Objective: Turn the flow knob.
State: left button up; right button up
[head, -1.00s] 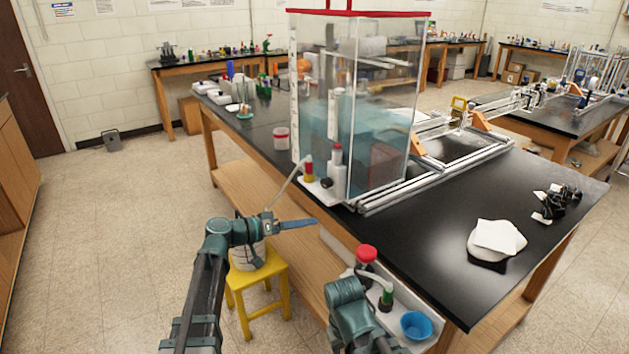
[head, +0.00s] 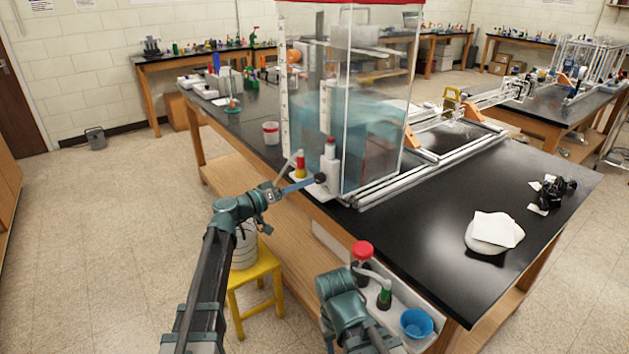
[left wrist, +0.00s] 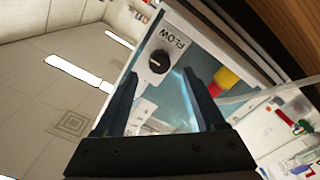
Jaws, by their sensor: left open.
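The flow knob is a round black knob (left wrist: 159,62) on a white plate marked FLOW in the left wrist view. In the head view the knob (head: 321,179) sits at the front of the water tank's base, next to a red-and-yellow fitting. My left gripper (head: 311,182) reaches in from the left with its fingers just short of the knob. In the left wrist view the fingers of the left gripper (left wrist: 162,74) are apart and empty, and the knob shows between and beyond their tips. Only links of my right arm show; its gripper is not visible.
The clear water tank (head: 372,110) stands on the black bench (head: 430,215). A yellow stool (head: 256,275) with a white container is below my left arm. A red-capped bottle (head: 362,250) and a blue bowl (head: 416,323) are near my right arm.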

aim_at(316, 179)
pick_arm(q)
jog(key=shift+x, duration=2.65)
grip_shut()
